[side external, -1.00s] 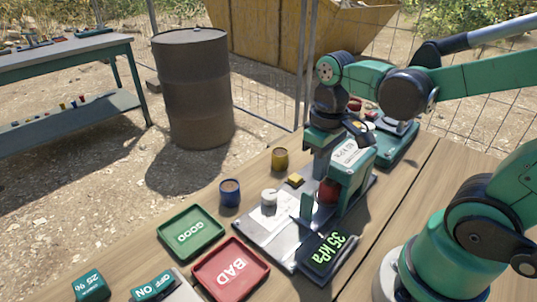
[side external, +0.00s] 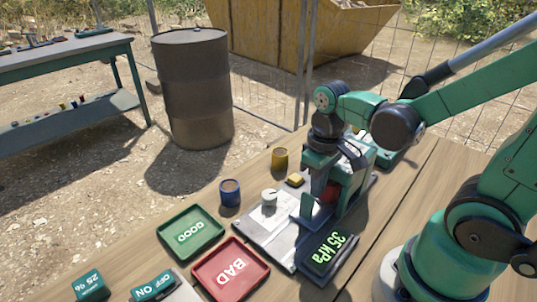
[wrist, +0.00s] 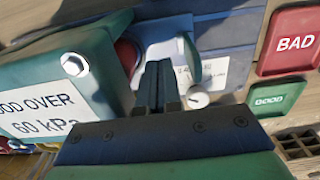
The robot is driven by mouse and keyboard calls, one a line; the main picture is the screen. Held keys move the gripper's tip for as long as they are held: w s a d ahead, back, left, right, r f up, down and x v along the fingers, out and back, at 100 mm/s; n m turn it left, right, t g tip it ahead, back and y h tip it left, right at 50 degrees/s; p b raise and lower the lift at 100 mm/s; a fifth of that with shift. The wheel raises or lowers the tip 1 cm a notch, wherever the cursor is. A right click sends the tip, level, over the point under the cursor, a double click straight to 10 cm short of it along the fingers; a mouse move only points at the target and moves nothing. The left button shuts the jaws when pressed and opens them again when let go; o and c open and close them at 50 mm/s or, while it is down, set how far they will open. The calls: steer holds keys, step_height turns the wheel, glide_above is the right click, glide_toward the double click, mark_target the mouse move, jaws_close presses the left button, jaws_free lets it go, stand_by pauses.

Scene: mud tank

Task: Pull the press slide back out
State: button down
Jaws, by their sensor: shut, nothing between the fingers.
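The green press (wrist: 70,85) carries a "GOOD OVER 60 kPa" label in the wrist view. In the side view the press (side external: 360,165) is partly hidden by my gripper. A red round part (wrist: 127,55) shows at its opening. In the side view my gripper (side external: 320,183) is low over the slide. I cannot tell whether it touches the tab.
A "35 kPa" display (side external: 330,253) sits close in front. A white round piece (side external: 269,197), a yellow block (side external: 295,180), and blue (side external: 230,193) and yellow (side external: 280,159) cups are nearby. Green GOOD (side external: 191,232) and red BAD (side external: 231,268) trays lie to the left.

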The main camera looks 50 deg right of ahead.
steer(key=shift+a, duration=0.2)
steer(key=shift+a, duration=0.6)
